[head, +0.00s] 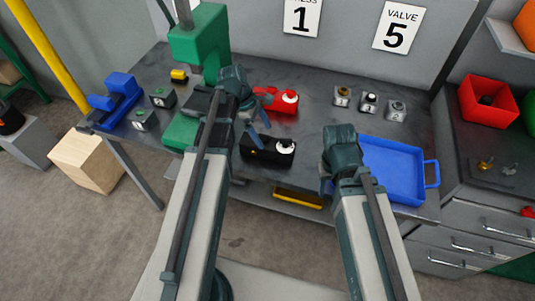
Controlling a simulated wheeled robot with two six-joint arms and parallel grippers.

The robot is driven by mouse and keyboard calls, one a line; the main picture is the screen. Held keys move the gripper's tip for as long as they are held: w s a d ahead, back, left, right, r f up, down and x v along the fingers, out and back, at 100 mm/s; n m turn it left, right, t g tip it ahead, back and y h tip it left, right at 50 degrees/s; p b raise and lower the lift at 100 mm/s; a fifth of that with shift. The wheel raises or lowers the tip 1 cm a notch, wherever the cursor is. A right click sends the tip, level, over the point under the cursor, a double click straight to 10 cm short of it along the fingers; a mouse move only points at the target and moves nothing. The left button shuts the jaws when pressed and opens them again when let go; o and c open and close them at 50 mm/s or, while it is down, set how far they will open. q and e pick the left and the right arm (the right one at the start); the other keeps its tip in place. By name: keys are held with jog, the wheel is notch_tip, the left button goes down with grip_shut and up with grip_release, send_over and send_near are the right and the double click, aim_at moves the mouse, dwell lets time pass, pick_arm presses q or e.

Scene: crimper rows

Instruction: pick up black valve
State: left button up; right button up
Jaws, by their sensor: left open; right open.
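Small dark pieces that could be the black valve show in several places, and I cannot tell which is meant. One is the dark top on the middle grey block (370,101) at the back right of the bench. Another dark piece (508,169) lies on the right cabinet, and a dark piece (486,100) sits in the red bin (474,89). My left gripper (260,119) is open and empty, above the bench near the black box with a white knob (262,149). My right gripper (326,177) is open at the bench front, left of the blue tray; its fingers are partly hidden.
A blue tray (432,177) stands at the bench's right end. A red box with a white knob (275,101) sits behind my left gripper. A green press (201,38) and a blue fixture (122,88) stand at left. The middle back of the bench is clear.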

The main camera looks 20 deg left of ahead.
aim_at(269, 140)
pick_arm(q)
jog(key=shift+d+f, duration=0.2)
jog(key=shift+f, duration=0.1)
jog(key=b+x, duration=0.4)
jog(key=x, duration=0.1)
jog(key=shift+s+d, duration=0.2)
jog(key=shift+d, duration=0.1)
jog(key=shift+r, duration=0.2)
jog(key=shift+c, duration=0.4)
grip_shut()
